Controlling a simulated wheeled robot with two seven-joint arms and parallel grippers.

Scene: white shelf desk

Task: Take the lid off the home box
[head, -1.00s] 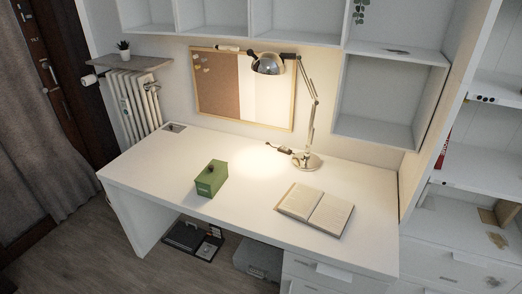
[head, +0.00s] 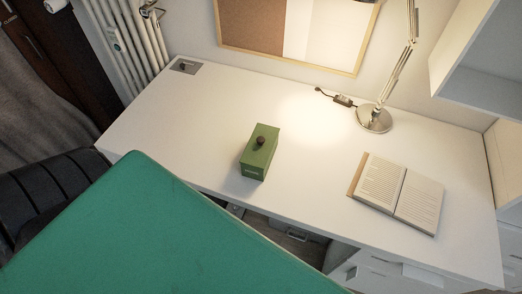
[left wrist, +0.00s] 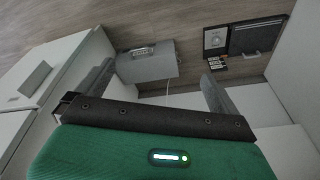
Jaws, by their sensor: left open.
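The home box (head: 256,163) is a small green box on the white desk (head: 330,185), near its front edge. Its green lid (head: 262,138) is on it, with a dark round knob (head: 260,141) on top. My left arm's green casing fills the lower left of the head view and hides the front left of the desk. My left gripper (left wrist: 158,90) shows in the left wrist view, open and empty, with its fingers apart and pointing toward the floor area under the desk. The home box is not in that view. My right gripper is not in view.
An open book (head: 398,193) lies right of the box. A lamp base (head: 374,119) stands behind it. A grey case (left wrist: 147,62) and dark flat items (left wrist: 254,38) are on the floor under the desk. The desk left of the box is clear.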

